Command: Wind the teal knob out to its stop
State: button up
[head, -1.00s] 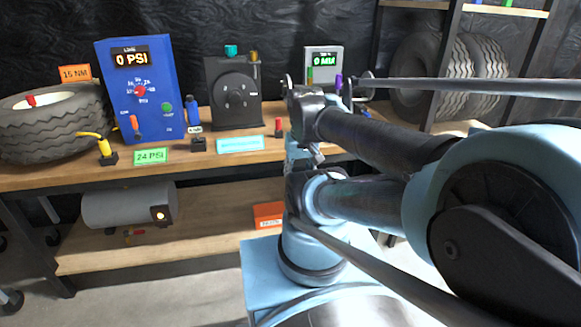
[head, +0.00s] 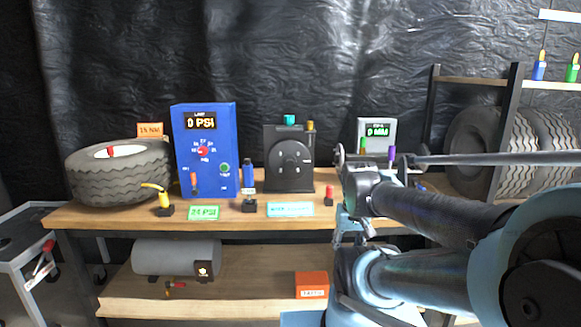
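The teal knob (head: 289,120) sits on top of a black box-shaped device (head: 290,180) with a round dark dial on its front. The device stands on the wooden bench, right of the blue panel. My arm reaches in from the right. What appears to be my gripper (head: 352,158) is to the right of the black device, apart from the teal knob. The arm's links partly block it, and its fingers cannot be made out clearly. Nothing is seen touching the knob.
An orange-yellow knob (head: 310,126) stands just right of the teal one. A blue panel (head: 205,150) reads 0 PSI. A tyre (head: 120,178) lies at the bench's left. A grey meter (head: 376,128) stands behind my arm. A blue bottle (head: 249,176) and small red peg (head: 329,192) stand in front.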

aim_at(289, 120)
jog(key=k, duration=1.3)
jog(key=z, duration=0.3)
jog(key=i, duration=1.8)
jog(key=u, duration=0.35)
